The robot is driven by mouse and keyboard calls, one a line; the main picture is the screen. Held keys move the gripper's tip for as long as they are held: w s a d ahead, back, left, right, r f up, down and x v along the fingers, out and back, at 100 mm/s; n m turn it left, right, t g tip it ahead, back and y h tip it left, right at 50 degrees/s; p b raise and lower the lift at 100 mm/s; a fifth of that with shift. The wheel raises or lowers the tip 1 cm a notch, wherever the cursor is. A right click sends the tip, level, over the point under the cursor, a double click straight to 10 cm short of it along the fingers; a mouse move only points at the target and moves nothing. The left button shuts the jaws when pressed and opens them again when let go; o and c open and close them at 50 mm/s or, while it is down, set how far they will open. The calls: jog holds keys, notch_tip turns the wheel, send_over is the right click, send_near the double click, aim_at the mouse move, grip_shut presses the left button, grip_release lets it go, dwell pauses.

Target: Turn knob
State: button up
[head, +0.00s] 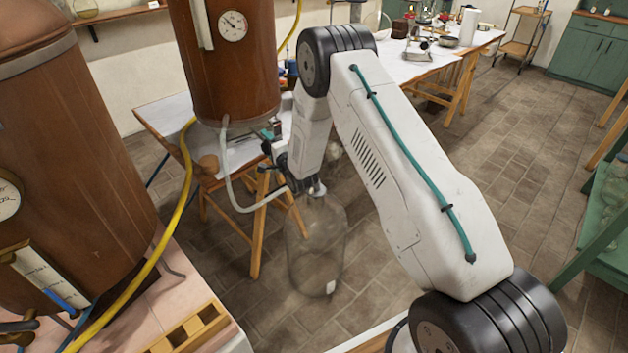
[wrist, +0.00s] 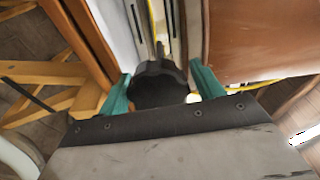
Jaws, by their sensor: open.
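A black, lobed knob (wrist: 160,88) sits in the middle of the wrist view. My gripper (wrist: 161,70) is open, with one teal finger on each side of the knob. A small gap shows to the right of the knob; whether the left finger touches it I cannot tell. In the head view my gripper (head: 268,137) is at the lower edge of the hanging copper tank (head: 235,85), and the knob cannot be made out there. The tank's brown side (wrist: 265,40) fills the right of the wrist view.
A large glass bottle (head: 316,250) stands on the floor below my gripper, with a pale hose (head: 240,203) close by. A wooden-legged table (head: 160,115) is behind the tank. A yellow hose (head: 187,190) and another copper tank (head: 75,170) are at left.

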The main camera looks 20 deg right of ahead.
jog(key=n, duration=0.3)
jog(key=shift+d+f+n, duration=0.15)
jog(key=shift+d+n, duration=0.15)
jog(key=shift+n, duration=0.1)
jog(key=n, duration=0.3)
jog(key=shift+n, duration=0.4)
jog(key=n, duration=0.6)
jog(key=shift+a+r, duration=0.2)
jog(key=shift+a, duration=0.05)
jog(key=n, duration=0.6)
jog(key=shift+a+n, duration=0.1)
jog(key=shift+n, duration=0.2)
jog(key=n, duration=0.5)
jog(key=shift+s+n, duration=0.25)
jog(key=shift+n, duration=0.35)
jog(key=s+d+f+m+g+h, duration=0.1)
jog(key=s+d+f+m+g, duration=0.1)
jog(key=s+f+g, duration=0.4)
jog(key=s+d+f+m+g+h, duration=0.1)
jog(key=s+f+m+g, duration=0.15)
jog(key=s, duration=0.45)
jog(key=s+d+r+m+g+h, duration=0.1)
jog(key=s+r+m+g, duration=0.2)
jog(key=s+r+g, duration=0.4)
jog(key=s+r, duration=0.6)
jog(key=s, duration=0.4)
jog(key=shift+s+d+r+m+h, duration=0.15)
jog(key=shift+d+r+m+h, duration=0.15)
jog(key=shift+d+m, duration=0.1)
